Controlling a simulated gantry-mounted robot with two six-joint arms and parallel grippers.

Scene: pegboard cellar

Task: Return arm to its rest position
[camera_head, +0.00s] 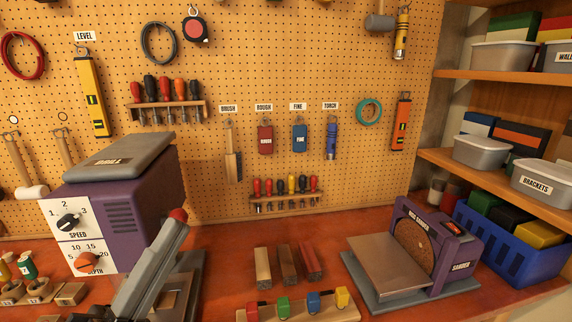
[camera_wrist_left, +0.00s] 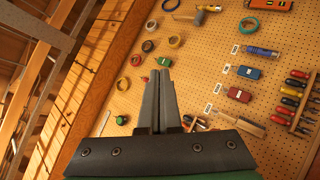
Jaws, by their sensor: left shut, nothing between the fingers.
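My left gripper (camera_head: 174,232) rises from the bottom left in the head view, its grey fingers pointing up and right in front of the purple drill press (camera_head: 150,215). The fingertips overlap the area just below a red knob (camera_head: 179,214); I cannot tell whether they touch it. In the left wrist view the fingers (camera_wrist_left: 159,76) are together with nothing between them, pointing toward the pegboard (camera_wrist_left: 205,65). My right gripper is in neither view.
The red-brown bench (camera_head: 225,262) holds wooden bars (camera_head: 287,264), a block with coloured pieces (camera_head: 300,309) and a disc sander (camera_head: 425,240). A blue crate (camera_head: 505,255) stands at right, below shelves with grey bins (camera_head: 483,153). Tools hang on the pegboard.

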